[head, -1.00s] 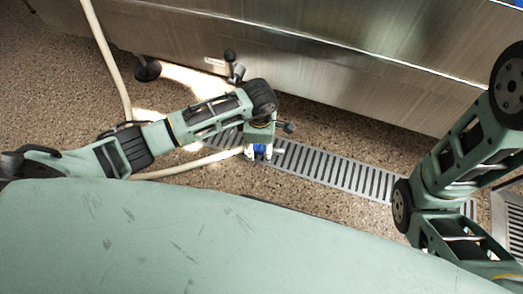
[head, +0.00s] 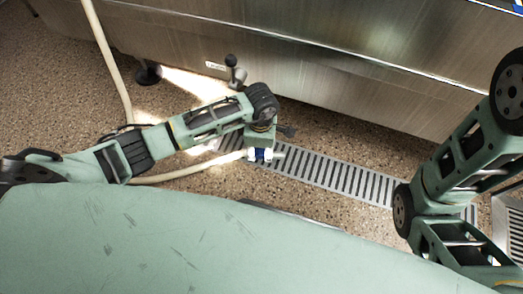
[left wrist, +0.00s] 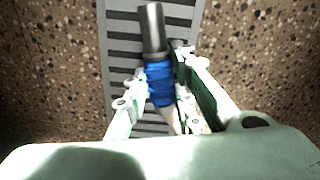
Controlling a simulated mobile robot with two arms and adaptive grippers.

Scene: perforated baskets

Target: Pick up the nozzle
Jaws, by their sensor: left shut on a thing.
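The nozzle (left wrist: 158,80) has a grey metal tip and a blue grip. In the left wrist view it lies between the two fingers of my left gripper (left wrist: 160,96), which is shut on its blue part. In the head view the left gripper (head: 262,156) points down over the floor drain, with a bit of the blue of the nozzle showing between its white fingertips. A beige hose (head: 190,172) leads to the nozzle from the left. My right arm is at the right edge of the head view; its gripper is out of sight.
A slotted metal drain grate (head: 335,175) runs across the speckled floor below the gripper. A large steel cabinet or tank (head: 370,75) stands behind, with a black foot (head: 147,74). Another grate (head: 510,225) is at the right edge. Open floor lies left.

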